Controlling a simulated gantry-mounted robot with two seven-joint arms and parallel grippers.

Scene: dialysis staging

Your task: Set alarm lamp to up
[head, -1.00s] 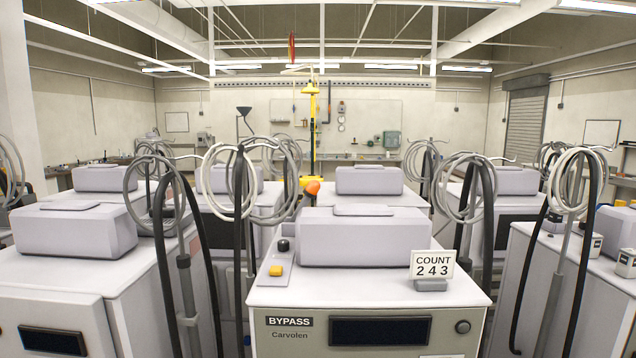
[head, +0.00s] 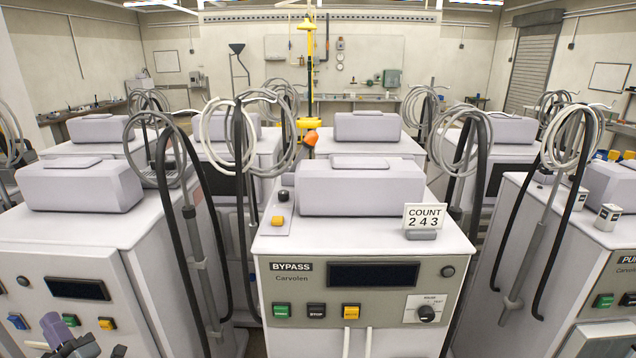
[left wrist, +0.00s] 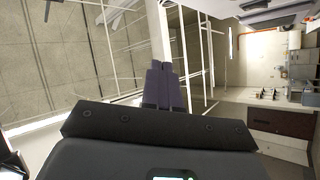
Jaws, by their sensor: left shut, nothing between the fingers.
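An orange lamp-like piece (head: 312,138) shows behind the middle machine, just in front of a yellow post. It looks tilted, and its base is hidden. I cannot tell for sure that it is the alarm lamp. The middle machine (head: 400,238) bears a BYPASS label. My left gripper (head: 60,326) is low at the left edge of the head view, in front of the left machine and far from the orange piece. Its purple fingers are shut and empty in the left wrist view (left wrist: 165,88). My right gripper is not in view.
Coiled grey hoses and black tubes (head: 245,160) stand between the machines. A COUNT 243 card (head: 424,217) stands on the middle machine, and a black knob (head: 283,195) and yellow button (head: 277,221) sit at its left. Its front has coloured buttons and a dial (head: 426,313).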

